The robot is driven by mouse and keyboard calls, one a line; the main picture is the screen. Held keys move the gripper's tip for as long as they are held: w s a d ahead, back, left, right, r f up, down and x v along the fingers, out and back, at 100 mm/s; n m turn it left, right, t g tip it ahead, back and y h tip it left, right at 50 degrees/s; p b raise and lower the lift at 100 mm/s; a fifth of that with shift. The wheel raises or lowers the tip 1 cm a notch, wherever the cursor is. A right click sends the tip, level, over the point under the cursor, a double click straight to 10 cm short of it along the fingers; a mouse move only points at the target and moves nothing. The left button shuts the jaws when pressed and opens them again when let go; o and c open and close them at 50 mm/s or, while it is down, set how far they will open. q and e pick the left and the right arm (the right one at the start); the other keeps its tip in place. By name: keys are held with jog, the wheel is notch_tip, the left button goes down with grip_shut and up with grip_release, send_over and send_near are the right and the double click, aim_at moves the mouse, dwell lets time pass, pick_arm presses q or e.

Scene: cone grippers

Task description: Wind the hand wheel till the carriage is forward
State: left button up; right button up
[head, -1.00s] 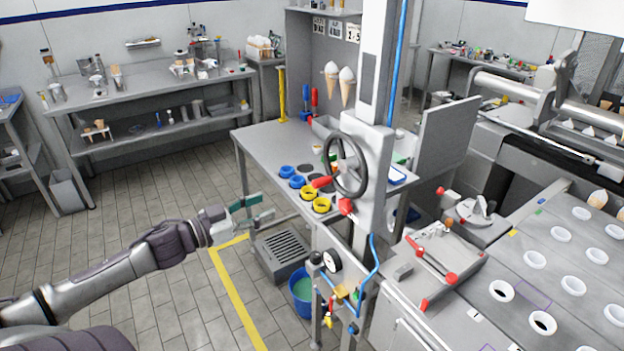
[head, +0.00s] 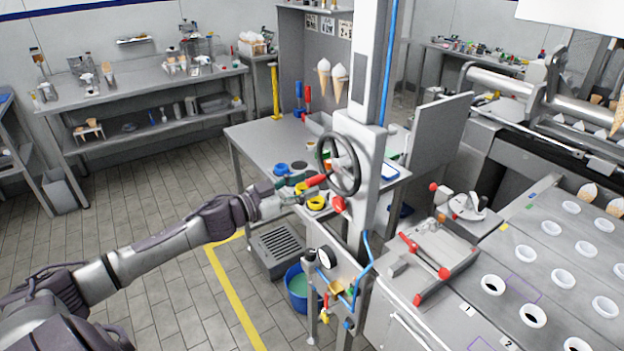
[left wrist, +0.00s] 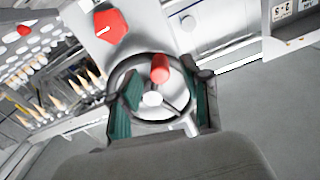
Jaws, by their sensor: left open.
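The dark hand wheel (head: 358,168) sits upright on the side of a grey column (head: 372,190). Its red handle (head: 316,181) sticks out at the lower left, toward my left gripper (head: 296,195). That gripper is open, close to the handle. In the left wrist view the wheel's pale hub (left wrist: 151,99) and red handle (left wrist: 160,70) show between and beyond the green-padded fingers (left wrist: 162,112); the handle is not clasped. Contact cannot be told. Which part is the carriage I cannot tell. My right gripper is not in view.
A grey table (head: 262,142) with blue and yellow rings (head: 316,203) stands behind the gripper. A gauge (head: 326,257), blue hose and blue bucket (head: 300,287) are below the wheel. A conveyor with white cups (head: 535,316) lies right. Floor at left is free.

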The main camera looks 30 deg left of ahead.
pick_arm(q)
jog(key=shift+p+x, duration=0.35)
jog(key=shift+x, duration=1.05)
grip_shut()
